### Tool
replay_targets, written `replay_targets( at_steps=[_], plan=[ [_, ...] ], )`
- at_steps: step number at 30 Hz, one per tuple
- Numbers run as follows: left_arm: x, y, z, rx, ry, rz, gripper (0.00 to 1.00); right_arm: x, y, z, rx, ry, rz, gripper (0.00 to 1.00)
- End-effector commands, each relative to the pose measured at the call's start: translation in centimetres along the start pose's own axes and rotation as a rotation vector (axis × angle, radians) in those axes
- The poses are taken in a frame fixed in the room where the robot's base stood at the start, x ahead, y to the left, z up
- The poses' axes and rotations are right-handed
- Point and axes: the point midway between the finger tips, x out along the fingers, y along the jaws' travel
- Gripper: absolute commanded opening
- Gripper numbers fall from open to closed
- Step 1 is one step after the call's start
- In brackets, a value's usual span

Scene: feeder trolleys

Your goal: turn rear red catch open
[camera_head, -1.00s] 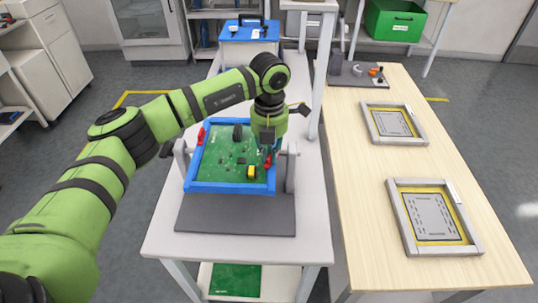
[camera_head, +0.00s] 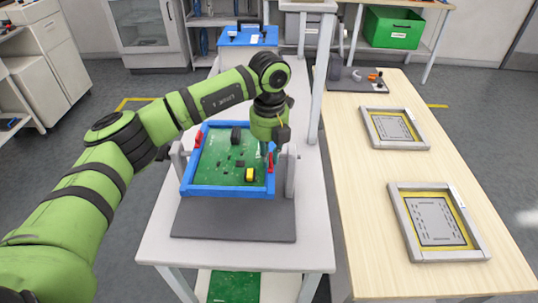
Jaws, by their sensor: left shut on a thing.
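A blue frame (camera_head: 228,191) holds a green circuit board (camera_head: 222,160) on a dark grey stand. One red catch (camera_head: 199,138) is on the frame's left side. Another red catch (camera_head: 270,162) is on its right side, just below my left gripper (camera_head: 269,149). My left gripper points down at the frame's right edge and is shut on this right-hand catch, as far as I can see. Its fingers are largely hidden behind the wrist, and the catch shows only in part. My right gripper is not in view.
A grey post (camera_head: 317,85) rises right of the fixture. The wooden table (camera_head: 350,185) at right carries two grey frames (camera_head: 400,215). A green bin (camera_head: 393,27) stands at the back.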

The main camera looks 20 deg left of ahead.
Motion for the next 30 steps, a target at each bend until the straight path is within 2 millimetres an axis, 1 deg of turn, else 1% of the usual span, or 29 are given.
replay_targets(
  at_steps=[11, 12, 13, 14, 24, 26, 29, 30],
  plan=[
    [-0.2, 0.0, 0.1, -0.009, -0.006, -0.002, 0.00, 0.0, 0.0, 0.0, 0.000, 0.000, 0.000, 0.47],
    [-0.2, 0.0, 0.2, -0.009, -0.006, -0.002, 0.24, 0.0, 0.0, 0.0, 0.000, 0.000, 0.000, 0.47],
    [-0.2, 0.0, 0.1, -0.009, -0.005, -0.002, 0.36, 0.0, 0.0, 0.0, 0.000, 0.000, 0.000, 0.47],
    [-0.2, 0.0, 0.1, -0.009, -0.005, -0.002, 0.40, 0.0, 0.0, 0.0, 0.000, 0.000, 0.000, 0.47],
    [-0.2, 0.0, 0.1, -0.006, -0.002, -0.001, 0.40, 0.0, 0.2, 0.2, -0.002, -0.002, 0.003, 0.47],
    [-0.6, 0.0, 0.1, -0.006, -0.004, -0.002, 0.40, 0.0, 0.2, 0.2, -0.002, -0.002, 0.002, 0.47],
    [-1.9, 0.0, 0.1, -0.006, -0.005, -0.002, 0.40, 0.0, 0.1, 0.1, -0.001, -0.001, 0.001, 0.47],
    [-2.7, -0.1, 0.1, -0.006, -0.005, -0.003, 0.40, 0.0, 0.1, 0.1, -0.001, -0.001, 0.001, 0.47]
  ],
)
